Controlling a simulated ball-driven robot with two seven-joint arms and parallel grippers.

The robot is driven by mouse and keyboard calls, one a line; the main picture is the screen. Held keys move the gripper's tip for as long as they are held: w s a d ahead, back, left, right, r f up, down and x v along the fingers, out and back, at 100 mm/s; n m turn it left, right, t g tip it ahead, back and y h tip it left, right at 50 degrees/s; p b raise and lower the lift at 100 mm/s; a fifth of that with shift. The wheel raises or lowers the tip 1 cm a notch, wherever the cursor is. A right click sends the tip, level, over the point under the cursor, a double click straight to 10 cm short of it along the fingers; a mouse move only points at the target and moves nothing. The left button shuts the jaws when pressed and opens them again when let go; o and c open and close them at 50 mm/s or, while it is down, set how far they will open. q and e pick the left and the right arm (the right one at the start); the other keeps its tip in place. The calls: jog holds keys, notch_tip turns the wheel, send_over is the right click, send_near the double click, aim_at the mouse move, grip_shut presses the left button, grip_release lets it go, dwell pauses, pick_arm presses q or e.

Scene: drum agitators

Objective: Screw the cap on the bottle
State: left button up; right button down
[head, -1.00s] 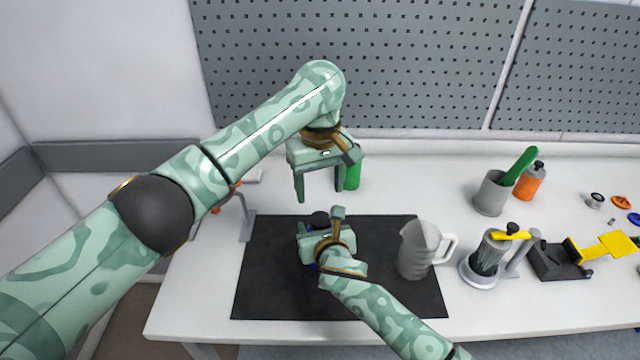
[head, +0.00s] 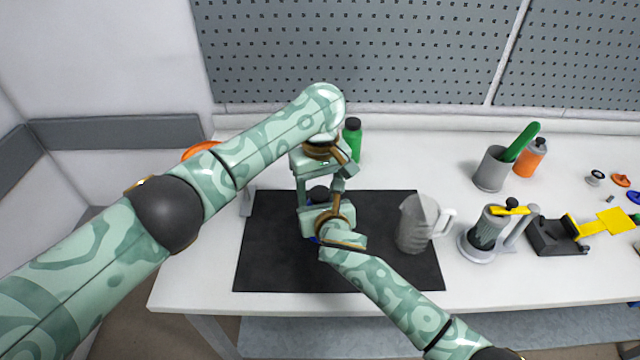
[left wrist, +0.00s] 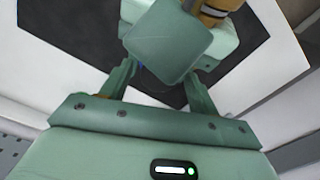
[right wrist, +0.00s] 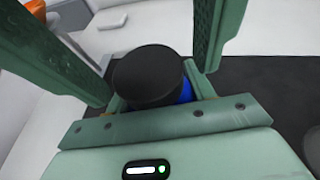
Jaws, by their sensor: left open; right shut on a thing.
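A blue bottle (head: 314,239) stands on the black mat (head: 270,270), mostly hidden by my right gripper (head: 318,217). My right gripper is shut on it; blue shows under the cap in the right wrist view (right wrist: 187,91). A round black cap (right wrist: 148,75) sits on top of the bottle; how tightly it sits cannot be told. My left gripper (head: 319,188) is open just above, pointing down. Its fingers stand on either side of the cap in the right wrist view, apart from it. In the left wrist view, part of my right gripper hides the cap.
A clear jug (head: 415,226) stands right of the grippers on the mat. A green bottle (head: 352,144) stands close behind my left gripper. Further right are a grey cup (head: 491,169), an orange bottle (head: 531,158) and a grey device with yellow handle (head: 486,238).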

pick_arm(q)
jog(key=c, duration=1.1)
jog(key=shift+o, duration=0.2)
jog(key=m, duration=0.3)
jog(key=o, duration=1.1)
jog(key=shift+r, duration=2.25)
jog(key=shift+r, duration=0.1)
jog(key=shift+c, duration=0.2)
notch_tip(320, 180, up, 3)
jog(key=n, duration=0.3)
jog(key=shift+r, duration=0.15)
